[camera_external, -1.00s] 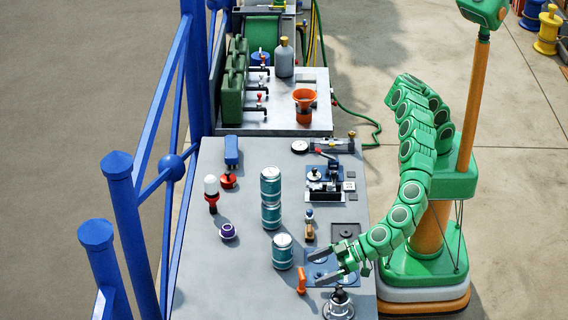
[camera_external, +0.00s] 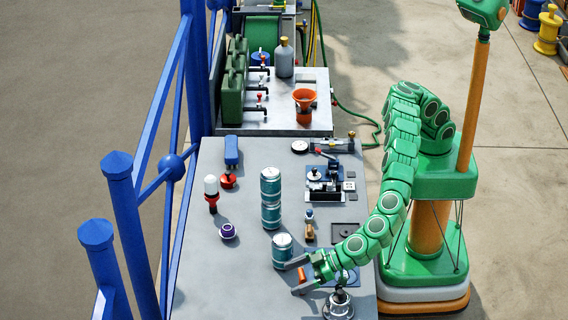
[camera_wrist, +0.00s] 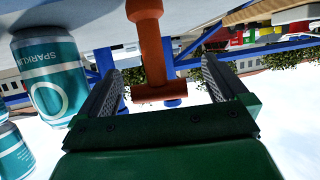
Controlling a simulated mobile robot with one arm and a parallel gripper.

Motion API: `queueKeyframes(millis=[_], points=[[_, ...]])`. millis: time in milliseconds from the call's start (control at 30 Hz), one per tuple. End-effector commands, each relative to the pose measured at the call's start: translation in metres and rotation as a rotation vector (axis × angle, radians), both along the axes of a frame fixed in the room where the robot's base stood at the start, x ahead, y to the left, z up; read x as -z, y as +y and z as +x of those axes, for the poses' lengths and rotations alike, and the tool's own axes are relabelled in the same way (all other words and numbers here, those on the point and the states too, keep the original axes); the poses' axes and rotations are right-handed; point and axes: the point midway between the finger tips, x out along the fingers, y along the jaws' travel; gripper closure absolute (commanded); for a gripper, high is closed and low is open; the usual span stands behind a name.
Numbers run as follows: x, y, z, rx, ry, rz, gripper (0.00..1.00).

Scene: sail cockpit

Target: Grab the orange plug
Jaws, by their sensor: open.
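The orange plug (camera_external: 302,274) stands on the grey table near its front, just right of the nearest teal can (camera_external: 282,250). My gripper (camera_external: 293,277) is low over the table with its two fingers spread on either side of the plug. In the wrist view the orange plug (camera_wrist: 150,45) shows a stem and a wider crossbar end between the two open fingers (camera_wrist: 155,85). I see gaps between the plug and both fingers.
The teal can (camera_wrist: 48,75) is close beside one finger in the wrist view. A silver fitting (camera_external: 338,304) stands just right of my gripper. A wooden-handled tool (camera_external: 309,228) lies behind it. The table's front left is clear.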

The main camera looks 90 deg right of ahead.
Motion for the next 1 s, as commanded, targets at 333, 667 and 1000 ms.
queueKeyframes(millis=[333, 667, 1000], points=[[0.0007, 0.0004, 0.0025, 0.000, -0.001, -0.001, 0.03], [0.0006, 0.0004, 0.0023, 0.000, -0.001, -0.001, 0.54], [-0.0034, 0.0003, 0.0026, 0.001, -0.002, 0.001, 0.57]])
